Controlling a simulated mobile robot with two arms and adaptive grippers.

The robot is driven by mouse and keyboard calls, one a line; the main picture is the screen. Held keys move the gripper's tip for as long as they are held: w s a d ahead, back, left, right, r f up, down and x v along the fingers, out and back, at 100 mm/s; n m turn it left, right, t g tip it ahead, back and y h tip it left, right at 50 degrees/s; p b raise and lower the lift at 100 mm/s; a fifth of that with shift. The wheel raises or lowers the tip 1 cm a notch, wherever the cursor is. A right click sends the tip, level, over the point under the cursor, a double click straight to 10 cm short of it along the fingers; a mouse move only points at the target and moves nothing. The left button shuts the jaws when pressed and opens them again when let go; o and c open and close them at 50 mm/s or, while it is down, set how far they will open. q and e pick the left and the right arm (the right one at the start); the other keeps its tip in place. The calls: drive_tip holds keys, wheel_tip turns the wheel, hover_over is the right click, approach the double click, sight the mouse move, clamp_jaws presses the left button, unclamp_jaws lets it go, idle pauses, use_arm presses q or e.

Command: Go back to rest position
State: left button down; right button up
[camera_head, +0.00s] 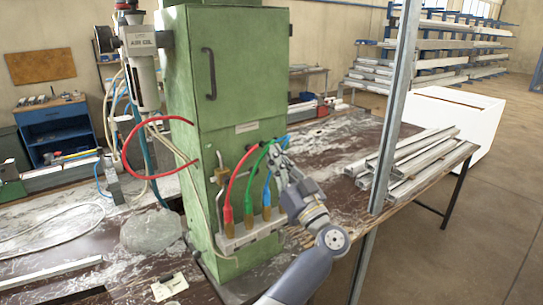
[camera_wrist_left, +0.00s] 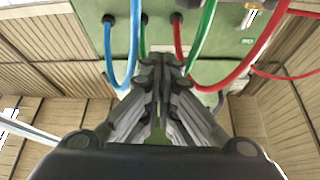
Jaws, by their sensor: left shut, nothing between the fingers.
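My left gripper (camera_head: 276,158) is raised in front of the green cabinet (camera_head: 225,85), beside the hoses. Its fingers are shut and empty; in the left wrist view the closed fingertips (camera_wrist_left: 160,62) point at the green panel. A red hose (camera_head: 232,180), a green hose (camera_head: 251,178) and a blue hose (camera_head: 268,182) run from the cabinet's front down to a metal block (camera_head: 250,232). In the wrist view the hoses loop close around the fingertips; I cannot tell whether they touch. My right gripper is not in view.
A vertical metal post (camera_head: 395,110) stands right of my arm. Aluminium profiles (camera_head: 410,160) lie on the bench's right end. An air unit (camera_head: 141,75) and a looping red hose (camera_head: 124,150) are left of the cabinet. A white box (camera_head: 455,120) stands behind.

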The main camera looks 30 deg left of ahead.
use_arm(q)
drive_tip(key=s+b+v, duration=0.1)
drive_tip(key=b+v, duration=0.1)
drive_tip(key=v, duration=0.5)
drive_tip(key=shift+s+f+b, duration=0.2)
drive_tip(key=shift+f+b, duration=0.05)
drive_tip(key=shift+b, duration=0.05)
